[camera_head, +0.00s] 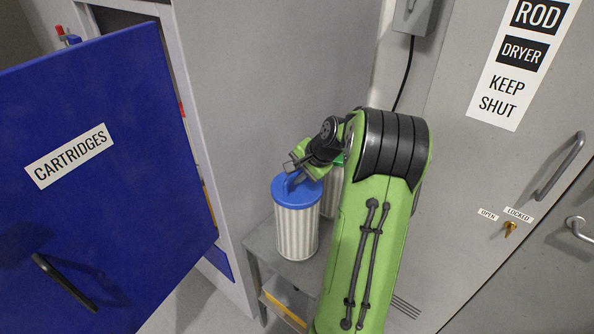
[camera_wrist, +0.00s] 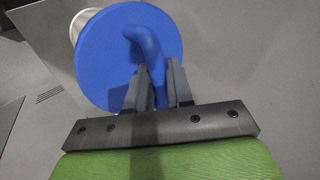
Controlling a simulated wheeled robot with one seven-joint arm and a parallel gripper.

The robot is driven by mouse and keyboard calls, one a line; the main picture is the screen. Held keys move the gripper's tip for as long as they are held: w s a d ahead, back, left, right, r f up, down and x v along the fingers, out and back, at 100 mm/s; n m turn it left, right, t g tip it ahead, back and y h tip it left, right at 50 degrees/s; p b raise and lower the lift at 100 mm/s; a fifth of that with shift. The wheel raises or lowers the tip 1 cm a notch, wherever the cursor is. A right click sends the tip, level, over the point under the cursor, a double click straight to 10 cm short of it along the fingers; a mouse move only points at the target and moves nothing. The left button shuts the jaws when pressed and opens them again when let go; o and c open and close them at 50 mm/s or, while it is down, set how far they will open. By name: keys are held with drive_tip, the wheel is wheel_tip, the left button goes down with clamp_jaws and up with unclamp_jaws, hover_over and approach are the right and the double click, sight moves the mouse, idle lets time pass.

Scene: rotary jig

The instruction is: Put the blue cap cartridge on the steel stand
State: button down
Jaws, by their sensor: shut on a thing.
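The blue cap cartridge (camera_head: 297,228) is upright, with a white pleated body and a round blue lid. My gripper (camera_head: 294,174) is above it, shut on the handle of the lid. In the wrist view, the two fingers (camera_wrist: 158,82) sit either side of the curved blue handle, and the blue lid (camera_wrist: 107,50) fills the upper left. The steel stand (camera_head: 262,243) is a grey top beneath and around the cartridge. The cartridge's base appears over the stand top; I cannot tell whether it touches.
A second pleated cartridge with a green cap (camera_head: 334,194) stands behind, partly hidden by my arm. The blue CARTRIDGES door (camera_head: 110,190) hangs open at left. The grey rod dryer door (camera_head: 480,170) is at right. A yellow-edged item (camera_head: 283,308) lies on a lower shelf.

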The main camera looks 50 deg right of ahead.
drive_tip(key=c, duration=1)
unclamp_jaws()
drive_tip(key=a+p+v, duration=0.1)
drive_tip(key=p+v, duration=0.1)
drive_tip(key=v, duration=1)
drive_tip(key=a+r+n+g, duration=0.3)
drive_tip(key=a+n, duration=0.6)
drive_tip(key=a, duration=1.3)
drive_tip(key=s+a+n+t, duration=0.1)
drive_tip(key=s+a+n, duration=0.3)
drive_tip(key=s, duration=0.2)
drive_tip(key=s+a+f+n, duration=0.1)
drive_tip(key=s+a+n, duration=0.3)
drive_tip(key=s, duration=0.3)
drive_tip(key=shift+a+f+t+h, duration=0.2)
drive_tip(key=shift+a+t+h, duration=0.1)
drive_tip(key=shift+a+t, duration=0.1)
